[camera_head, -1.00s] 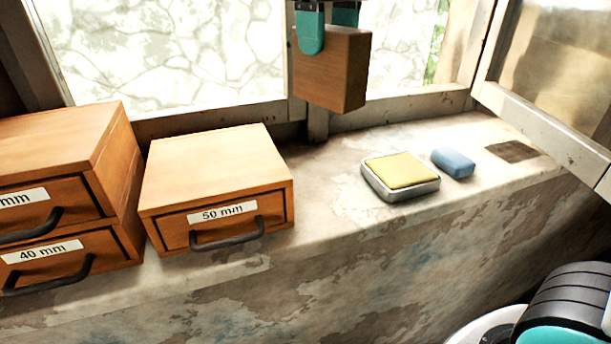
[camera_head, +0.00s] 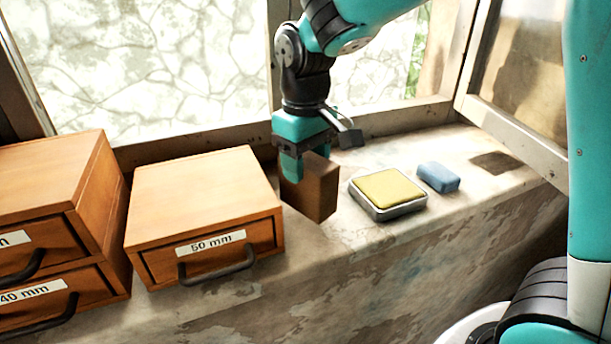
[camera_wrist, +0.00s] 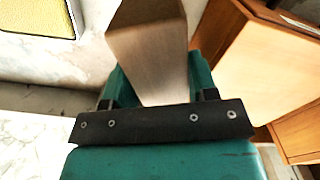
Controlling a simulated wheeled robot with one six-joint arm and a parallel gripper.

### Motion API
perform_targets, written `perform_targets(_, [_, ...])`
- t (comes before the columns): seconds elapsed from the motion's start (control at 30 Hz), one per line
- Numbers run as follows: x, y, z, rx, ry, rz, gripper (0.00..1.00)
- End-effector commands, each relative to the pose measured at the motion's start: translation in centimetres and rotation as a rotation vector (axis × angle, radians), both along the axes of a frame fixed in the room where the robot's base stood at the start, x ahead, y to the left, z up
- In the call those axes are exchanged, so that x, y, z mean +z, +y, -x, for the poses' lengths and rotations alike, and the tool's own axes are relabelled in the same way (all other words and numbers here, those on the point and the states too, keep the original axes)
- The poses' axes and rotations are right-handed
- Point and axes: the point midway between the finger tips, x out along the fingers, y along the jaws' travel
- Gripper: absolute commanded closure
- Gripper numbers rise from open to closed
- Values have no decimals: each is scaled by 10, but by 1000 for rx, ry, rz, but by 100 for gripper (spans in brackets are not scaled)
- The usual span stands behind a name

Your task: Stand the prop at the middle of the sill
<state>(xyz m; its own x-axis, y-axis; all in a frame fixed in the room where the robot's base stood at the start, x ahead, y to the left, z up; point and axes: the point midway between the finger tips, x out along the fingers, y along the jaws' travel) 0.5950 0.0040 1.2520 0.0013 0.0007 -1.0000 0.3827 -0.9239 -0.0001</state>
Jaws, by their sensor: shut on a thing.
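The prop is a brown wooden block (camera_head: 318,188), upright between the 50 mm drawer box and the yellow pad. My gripper (camera_head: 303,165) is shut on its upper part from above. The block's lower end is at or just above the sill (camera_head: 330,240); I cannot tell whether it touches. In the wrist view the block (camera_wrist: 150,50) lies between the two teal fingers of my gripper (camera_wrist: 152,85). The far finger is mostly hidden behind the block in the head view.
The 50 mm drawer box (camera_head: 205,205) stands close left of the block, with stacked drawers (camera_head: 55,220) further left. A yellow pad in a metal tin (camera_head: 388,193) is close right, then a blue block (camera_head: 438,177). The window frame (camera_head: 390,118) runs behind.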

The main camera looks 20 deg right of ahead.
Motion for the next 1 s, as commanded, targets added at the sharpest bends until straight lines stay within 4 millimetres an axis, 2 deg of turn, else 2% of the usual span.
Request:
perform_targets(0.1, [-19,0,1,0,7,2,79])
perform_targets(0.23, [-34,0,1,0,4,2,79])
perform_targets(0.6, [-40,0,0,0,1,0,79])
perform_targets(0.63, [-40,0,0,0,1,0,45])
perform_targets(0.73, [-39,0,0,0,1,0,22])
perform_targets(1.0, [-38,0,0,0,1,0,22])
